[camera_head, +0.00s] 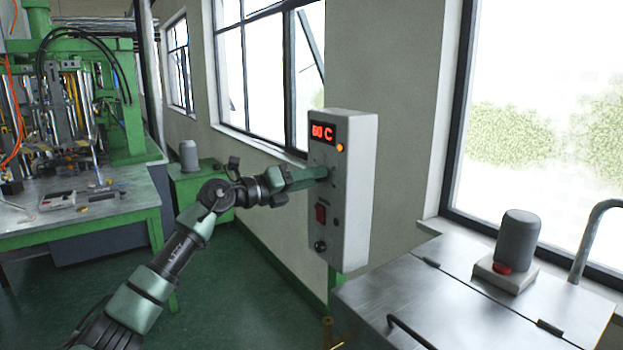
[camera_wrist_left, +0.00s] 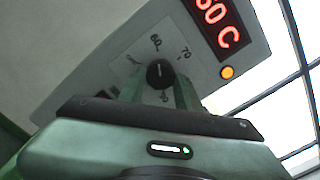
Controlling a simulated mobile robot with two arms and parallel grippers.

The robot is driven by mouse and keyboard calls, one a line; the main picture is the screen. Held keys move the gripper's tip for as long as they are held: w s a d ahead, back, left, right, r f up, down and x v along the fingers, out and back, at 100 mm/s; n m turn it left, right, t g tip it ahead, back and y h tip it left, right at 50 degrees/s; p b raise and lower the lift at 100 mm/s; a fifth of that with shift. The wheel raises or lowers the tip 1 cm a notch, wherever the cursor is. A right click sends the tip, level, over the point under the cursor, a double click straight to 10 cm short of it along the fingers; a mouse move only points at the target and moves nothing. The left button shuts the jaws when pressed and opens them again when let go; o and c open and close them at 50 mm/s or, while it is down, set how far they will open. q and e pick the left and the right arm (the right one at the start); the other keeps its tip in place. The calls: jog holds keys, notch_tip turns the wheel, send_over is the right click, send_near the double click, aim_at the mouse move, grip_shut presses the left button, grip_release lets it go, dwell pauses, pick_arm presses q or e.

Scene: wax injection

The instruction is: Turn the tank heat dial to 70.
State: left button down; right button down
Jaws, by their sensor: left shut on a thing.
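The control box (camera_head: 352,200) is a pale upright box on a green post by the wall. Its red display (camera_head: 322,132) appears to read 60 C; in the wrist view the display (camera_wrist_left: 217,20) is partly cut off. The tank heat dial (camera_wrist_left: 159,73) is a small black knob with printed marks around it, 60 at upper left and 70 at upper right. My left gripper (camera_wrist_left: 158,90) is shut on the dial, one finger on each side. In the head view the gripper (camera_head: 326,174) hides the dial. My right gripper is out of view.
An orange lamp (camera_head: 340,147) is lit beside the display. A red switch (camera_head: 321,214) and a black knob (camera_head: 320,246) sit lower on the box. A metal-topped unit (camera_head: 450,300) stands at right. A green machine bench (camera_head: 100,210) stands at left.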

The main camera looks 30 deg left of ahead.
pick_arm(q)
jog(key=m+b, duration=0.3)
jog(key=m, duration=0.2)
jog(key=m+b, duration=0.4)
jog(key=m, duration=0.2)
jog(key=shift+w+a+f+m, duration=0.1)
jog(key=shift+a+m, duration=0.1)
jog(key=shift+m, duration=0.1)
dwell(0.5)
jog(key=c, duration=1)
grip_release()
